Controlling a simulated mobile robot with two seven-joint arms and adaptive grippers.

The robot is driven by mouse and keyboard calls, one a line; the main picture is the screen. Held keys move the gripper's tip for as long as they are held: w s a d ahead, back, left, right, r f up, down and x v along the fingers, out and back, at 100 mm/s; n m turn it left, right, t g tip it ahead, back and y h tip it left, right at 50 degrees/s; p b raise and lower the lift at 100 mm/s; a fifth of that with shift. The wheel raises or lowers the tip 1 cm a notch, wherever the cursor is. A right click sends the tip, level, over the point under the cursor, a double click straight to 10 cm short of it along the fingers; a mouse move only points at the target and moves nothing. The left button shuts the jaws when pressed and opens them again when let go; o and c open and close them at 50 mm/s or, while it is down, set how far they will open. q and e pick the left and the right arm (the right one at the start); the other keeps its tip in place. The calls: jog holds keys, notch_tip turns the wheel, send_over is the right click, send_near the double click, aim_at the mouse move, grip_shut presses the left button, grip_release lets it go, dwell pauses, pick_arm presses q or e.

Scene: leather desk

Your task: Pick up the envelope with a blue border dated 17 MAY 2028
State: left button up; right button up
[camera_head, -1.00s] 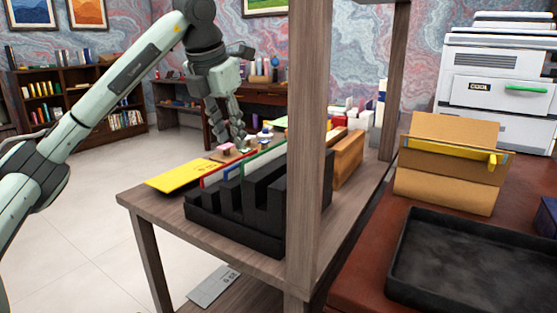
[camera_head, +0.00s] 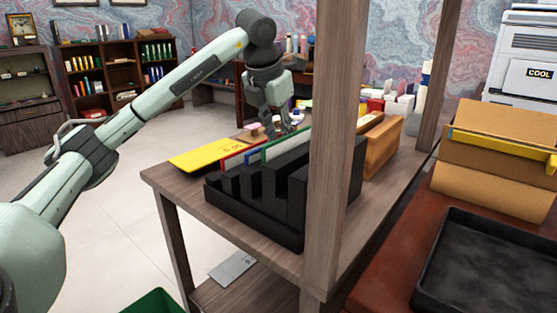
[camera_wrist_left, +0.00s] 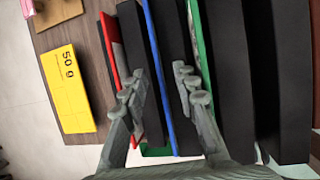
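The blue-bordered envelope (camera_head: 252,156) stands on edge in a slot of the black sorter (camera_head: 262,228) on the wooden table. In the left wrist view its blue edge (camera_wrist_left: 158,70) runs between a red-edged envelope (camera_wrist_left: 109,45) and a green-edged envelope (camera_wrist_left: 196,45). No date is readable. My left gripper (camera_head: 283,127) is above the sorter, pointing down. In the left wrist view it (camera_wrist_left: 160,85) is open and empty, one finger on each side of the blue edge. I cannot tell how far above the envelope the fingertips are. My right gripper is not in view.
A yellow "50 g" card (camera_head: 208,156) lies left of the sorter. A wooden post (camera_head: 335,150) rises in front of the table. A black tray (camera_head: 480,265) and a brown folder holder (camera_head: 490,150) stand on the right desk. A green bin (camera_head: 155,303) shows below.

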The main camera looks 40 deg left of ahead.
pick_arm(q)
grip_shut()
dwell(0.4)
